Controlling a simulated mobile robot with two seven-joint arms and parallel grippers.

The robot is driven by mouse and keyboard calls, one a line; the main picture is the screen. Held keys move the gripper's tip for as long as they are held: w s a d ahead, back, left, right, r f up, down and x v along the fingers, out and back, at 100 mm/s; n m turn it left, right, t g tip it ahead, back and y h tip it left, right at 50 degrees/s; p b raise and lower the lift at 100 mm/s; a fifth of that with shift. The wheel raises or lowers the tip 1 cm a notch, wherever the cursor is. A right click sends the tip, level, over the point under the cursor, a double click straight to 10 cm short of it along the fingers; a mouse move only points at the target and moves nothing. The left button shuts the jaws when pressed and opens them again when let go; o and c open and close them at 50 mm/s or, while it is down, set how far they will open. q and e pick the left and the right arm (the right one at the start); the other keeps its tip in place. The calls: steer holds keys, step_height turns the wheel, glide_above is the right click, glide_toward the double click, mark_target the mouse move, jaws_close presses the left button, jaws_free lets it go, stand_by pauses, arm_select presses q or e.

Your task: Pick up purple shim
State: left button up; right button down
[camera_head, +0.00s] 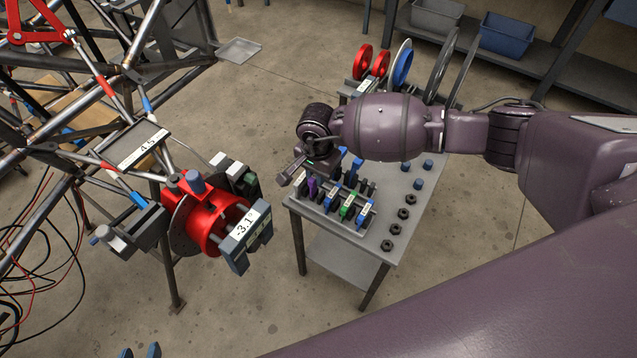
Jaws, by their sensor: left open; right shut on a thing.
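The purple shim (312,187) stands upright near the left end of a row of tagged shims on the grey table. My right gripper (312,172) reaches in from the right, directly over it, and is shut on its upper part. The gripper's body and wrist hide much of the shim's top and the grip itself. The shim's lower part is still down among the row. My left gripper is not in view.
Blue (330,196) and green (347,207) shims stand close beside the purple one. Black nuts (395,228) and blue knobs lie to the right on the table (370,246). Red rings and discs stand behind. The tube chassis (95,150) with its red hub (205,215) is left, across open floor.

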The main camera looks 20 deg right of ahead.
arm_select(q)
steer(key=shift+s+a+r+p, duration=0.1)
steer(key=shift+s+r+p, duration=0.4)
steer(key=shift+p, duration=0.45)
arm_select(e)
step_height(320, 180, up, 15)
arm_select(q)
steer(key=shift+w+r, duration=0.1)
steer(key=shift+w, duration=0.1)
